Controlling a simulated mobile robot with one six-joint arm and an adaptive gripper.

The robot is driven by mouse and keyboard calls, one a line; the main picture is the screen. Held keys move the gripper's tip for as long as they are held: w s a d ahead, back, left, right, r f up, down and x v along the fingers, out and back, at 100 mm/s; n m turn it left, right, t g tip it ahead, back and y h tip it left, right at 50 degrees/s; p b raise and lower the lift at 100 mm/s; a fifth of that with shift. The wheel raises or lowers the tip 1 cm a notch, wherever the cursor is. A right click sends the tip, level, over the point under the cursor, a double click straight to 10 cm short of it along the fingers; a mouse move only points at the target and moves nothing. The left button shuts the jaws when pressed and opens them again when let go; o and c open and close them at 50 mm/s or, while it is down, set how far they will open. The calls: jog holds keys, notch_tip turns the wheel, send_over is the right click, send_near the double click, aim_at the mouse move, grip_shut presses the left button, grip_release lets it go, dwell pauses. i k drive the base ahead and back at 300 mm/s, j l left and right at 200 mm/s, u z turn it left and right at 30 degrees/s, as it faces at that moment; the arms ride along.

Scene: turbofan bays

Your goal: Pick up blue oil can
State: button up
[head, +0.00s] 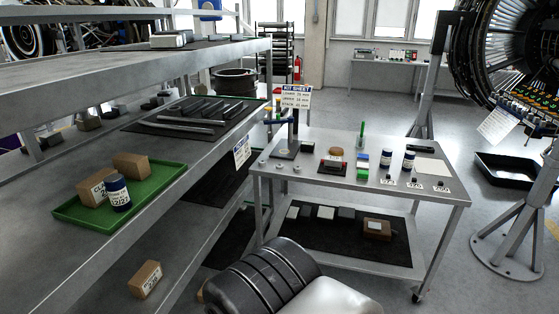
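A small dark-blue can (119,194) with a white label stands upright in a green tray (165,190) on the left shelf, in front of two cardboard boxes. A blue-and-white item (209,8) sits high at the back, cut by the top edge. I cannot tell which of these is the blue oil can. My gripper is not in view; only a dark and white part of my arm shows at bottom centre.
A labelled cardboard box (145,279) lies on the near shelf. A dark mat (170,123) holds several metal bars. An engine stand (515,235) and black tray (510,170) are at right. Open floor lies behind the cart.

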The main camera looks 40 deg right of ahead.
aim_at(387, 155)
jog(key=z, duration=2.2)
jog(key=i+j, duration=0.2)
jog(key=i, duration=0.65)
jog(key=i+j+u, duration=0.1)
jog(key=i, duration=0.75)
jog(key=i+j, duration=0.25)
jog(key=i, duration=0.6)
